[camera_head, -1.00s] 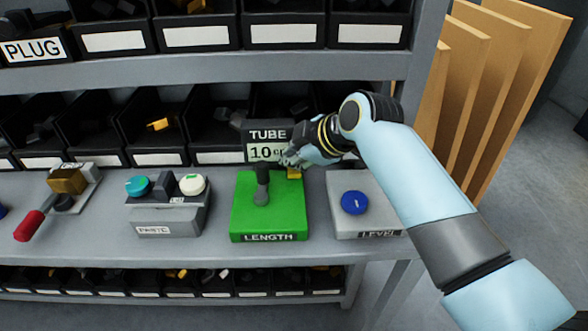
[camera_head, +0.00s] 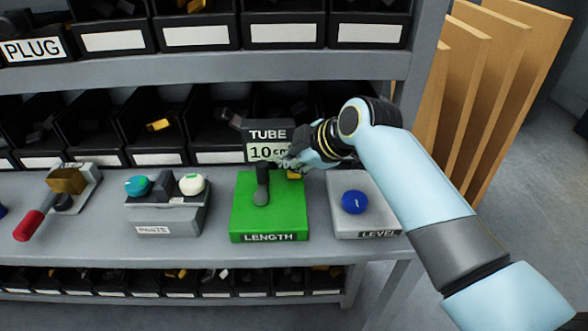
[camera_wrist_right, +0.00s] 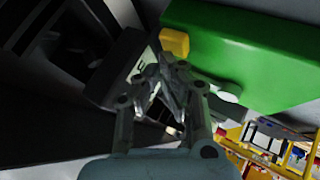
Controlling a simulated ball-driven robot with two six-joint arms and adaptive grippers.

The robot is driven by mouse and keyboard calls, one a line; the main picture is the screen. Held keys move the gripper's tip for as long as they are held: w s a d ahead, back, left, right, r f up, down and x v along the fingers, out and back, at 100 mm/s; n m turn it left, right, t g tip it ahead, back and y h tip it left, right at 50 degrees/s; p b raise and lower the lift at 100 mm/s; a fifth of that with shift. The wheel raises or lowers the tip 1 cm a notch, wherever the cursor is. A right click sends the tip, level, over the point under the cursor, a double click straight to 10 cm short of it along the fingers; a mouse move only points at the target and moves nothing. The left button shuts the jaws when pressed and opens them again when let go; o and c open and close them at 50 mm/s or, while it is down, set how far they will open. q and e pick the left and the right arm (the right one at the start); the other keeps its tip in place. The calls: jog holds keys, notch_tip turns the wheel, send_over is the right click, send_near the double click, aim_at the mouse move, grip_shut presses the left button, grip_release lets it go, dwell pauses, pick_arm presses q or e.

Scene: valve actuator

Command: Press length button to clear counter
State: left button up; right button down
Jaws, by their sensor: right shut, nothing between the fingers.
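The green LENGTH box (camera_head: 285,218) stands on the grey shelf, with a dark lever (camera_head: 262,185) on its top. A small yellow button (camera_head: 295,174) sits at its back right corner and is partly hidden by my gripper. The button also shows in the right wrist view (camera_wrist_right: 174,42), just beyond my fingertips. Behind the box a TUBE display (camera_head: 268,152) reads 10 cm. My right gripper (camera_head: 286,162) is shut and empty, close to the button and the display. I cannot tell whether it touches the button. My left gripper is not in view.
The grey LEVEL box (camera_head: 378,222) with a blue knob (camera_head: 355,202) stands to the right. The PASTE box (camera_head: 165,222) and a red-handled lever (camera_head: 30,224) are to the left. Black parts bins (camera_head: 155,140) line the back. Wooden boards (camera_head: 500,70) lean at the right.

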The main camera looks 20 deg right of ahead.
aim_at(291, 172)
jog(key=shift+f, duration=0.55)
dwell(0.5)
jog(key=shift+r, duration=0.1)
jog(key=shift+r+p, duration=0.8)
jog(key=shift+r, duration=0.1)
notch_tip(291, 172, up, 5)
jog(key=p, duration=0.5)
dwell(0.7)
